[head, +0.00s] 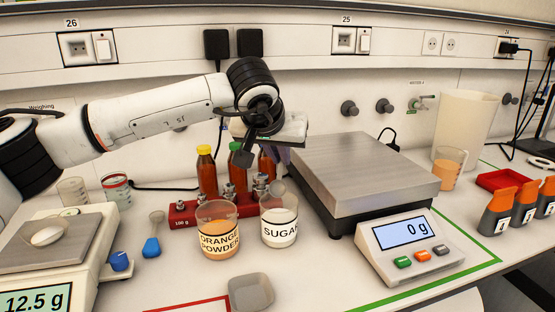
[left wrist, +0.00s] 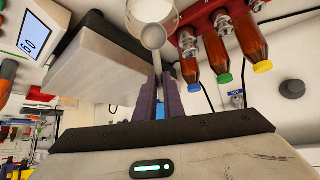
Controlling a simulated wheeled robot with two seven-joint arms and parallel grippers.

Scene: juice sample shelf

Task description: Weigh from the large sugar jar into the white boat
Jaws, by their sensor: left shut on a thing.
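The sugar jar (head: 280,230) is a clear beaker labelled SUGAR with white powder inside, standing mid-bench. It also shows at the top of the left wrist view (left wrist: 150,9). My left gripper (head: 275,148) is above and behind it, shut on the blue handle of a scoop (left wrist: 153,38). The scoop points down, and its grey bowl (head: 278,187) is at the jar's mouth; I cannot tell whether it holds sugar. A white round dish (head: 47,235), seemingly the white boat, sits on the left scale (head: 88,248), which reads 12.5 g. My right gripper is out of view.
An orange powder beaker (head: 217,243) stands left of the sugar. A red rack (head: 186,214) with bottles is close behind. A grey square boat (head: 250,291) lies in front. A second blue-handled scoop (head: 152,246) lies left. A large scale (head: 360,178) reads 0 g.

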